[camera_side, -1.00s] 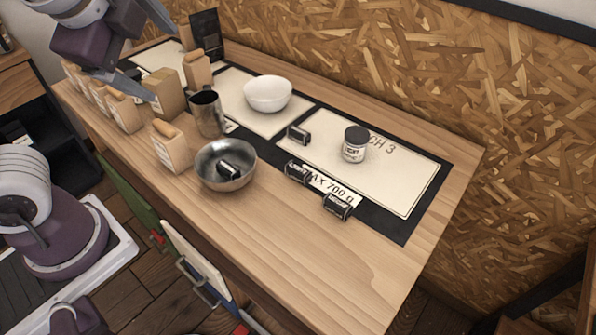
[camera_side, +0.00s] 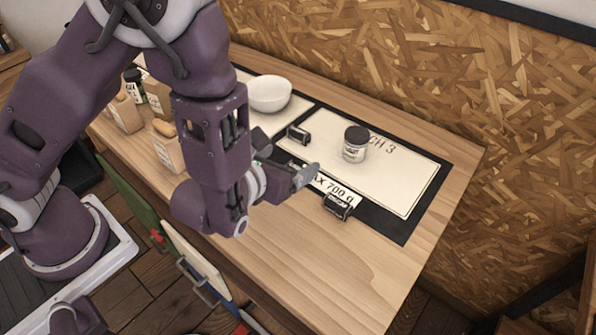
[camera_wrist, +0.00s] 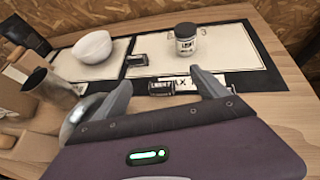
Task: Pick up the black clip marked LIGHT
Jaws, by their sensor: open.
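A black clip (camera_wrist: 162,87) with white lettering lies at the mat's front edge; in the wrist view it shows between my fingertips, beyond them. I cannot read its word for sure. The side view does not show it behind my gripper (camera_side: 284,156). My gripper is open and empty, low over the front of the table. A second black clip (camera_side: 299,134) stands on the mat further back, also in the wrist view (camera_wrist: 137,60). A third black clip (camera_side: 338,206) lies at the front, right of my gripper. Their markings are unreadable here.
A white jar with a dark lid (camera_side: 355,144) stands on the right-hand panel. A white bowl (camera_side: 269,93) stands behind. The table's front right is clear.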

